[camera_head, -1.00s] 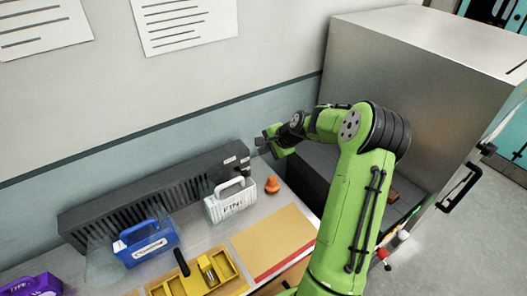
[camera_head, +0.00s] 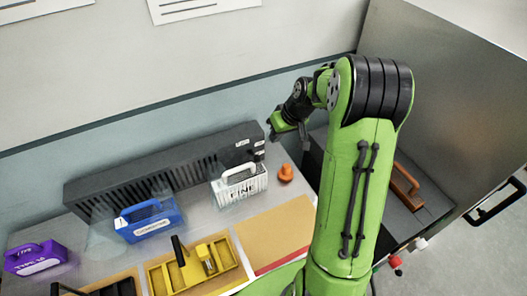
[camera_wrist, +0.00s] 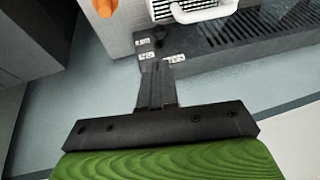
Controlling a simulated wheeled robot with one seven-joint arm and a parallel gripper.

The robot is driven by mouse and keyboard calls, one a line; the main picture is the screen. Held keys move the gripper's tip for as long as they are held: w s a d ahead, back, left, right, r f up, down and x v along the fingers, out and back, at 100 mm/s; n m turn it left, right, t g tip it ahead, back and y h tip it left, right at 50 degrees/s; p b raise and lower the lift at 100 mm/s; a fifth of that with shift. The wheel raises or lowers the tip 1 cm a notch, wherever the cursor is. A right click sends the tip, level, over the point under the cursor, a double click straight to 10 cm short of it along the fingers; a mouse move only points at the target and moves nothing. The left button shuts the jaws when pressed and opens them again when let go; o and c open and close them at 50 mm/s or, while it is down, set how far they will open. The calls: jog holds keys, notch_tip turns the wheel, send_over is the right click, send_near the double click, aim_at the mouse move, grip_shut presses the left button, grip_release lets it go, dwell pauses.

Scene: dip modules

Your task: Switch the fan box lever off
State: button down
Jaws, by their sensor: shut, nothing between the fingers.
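The fan box (camera_head: 160,172) is a long dark grey box with slotted vents along the back of the bench. Its right end carries small white labels; in the wrist view the box (camera_wrist: 225,45) lies at the upper right. A small dark part that looks like the lever (camera_wrist: 157,37) sits between the labels; whether it is on or off is unclear. My gripper (camera_head: 270,133) is just right of the box's labelled end. In the wrist view my gripper (camera_wrist: 157,68) is shut and empty, its tips close to the labels; contact cannot be told.
A white case (camera_head: 240,186) stands before the box's right end, with an orange knob-like object (camera_head: 285,173) beside it. A blue case (camera_head: 148,222), a purple case (camera_head: 35,258) and a yellow tray (camera_head: 197,268) are further left. A large grey cabinet (camera_head: 455,90) is at right.

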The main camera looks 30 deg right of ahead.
aim_at(259, 157)
jog(key=p+x, duration=0.1)
jog(key=x, duration=1.3)
jog(key=shift+w+p, duration=0.1)
jog(key=shift+p, duration=0.25)
